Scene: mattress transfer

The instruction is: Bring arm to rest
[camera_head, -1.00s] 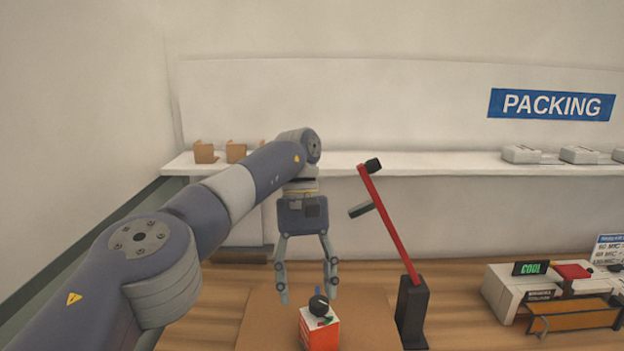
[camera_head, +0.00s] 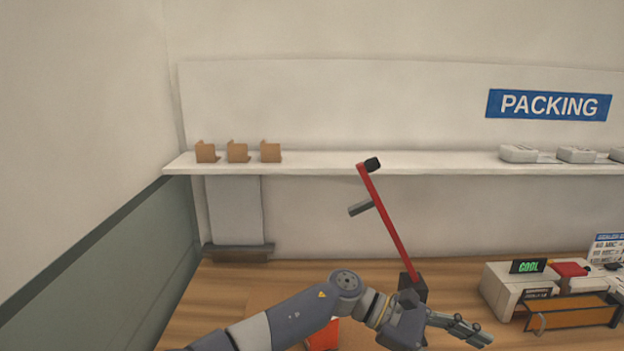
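My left arm comes in low from the bottom of the head view. Its gripper (camera_head: 480,333) points right, over the wooden table in front of the red lever's black base. Its fingers overlap from this angle, so I cannot tell whether they are apart, and I see nothing held. An orange-red box (camera_head: 322,334) sits on the table, mostly hidden behind my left arm. My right gripper is not in view.
A red lever (camera_head: 388,222) with a black base (camera_head: 412,288) stands behind the gripper. A grey machine (camera_head: 505,290) with an orange-fronted tray (camera_head: 575,316) stands to the right. A white shelf (camera_head: 330,162) along the wall holds brown cardboard pieces (camera_head: 238,152) and grey boxes (camera_head: 519,153).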

